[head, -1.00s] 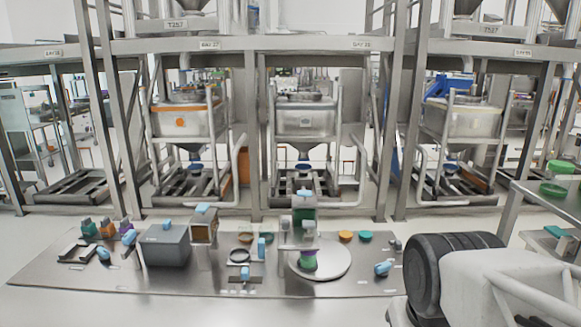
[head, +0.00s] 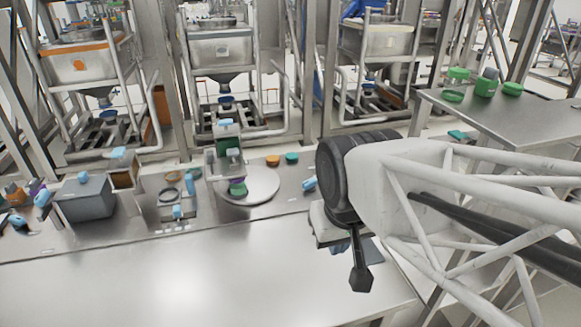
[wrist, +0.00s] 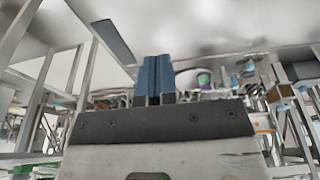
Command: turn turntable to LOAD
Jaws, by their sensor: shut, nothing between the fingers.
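The turntable (head: 262,190) is a round pale-grey disc on the long steel bench. A small green and purple container (head: 238,187) stands on its left part, and a grey frame with a green block (head: 228,148) stands at its back left. No LOAD marking is legible. My gripper (head: 338,248) is at the right, above the bench's front right part and well apart from the turntable. Its blue fingers (wrist: 153,80) are together and empty in the wrist view. The green and purple container (wrist: 204,78) also shows there, beyond the fingers.
A grey box (head: 85,198) with a blue handle stands on the bench at left. A light-blue handled piece (head: 309,184) lies right of the turntable. Orange (head: 272,160) and teal (head: 292,157) lids lie behind it. A side table (head: 500,108) holds green containers. The bench front is bare.

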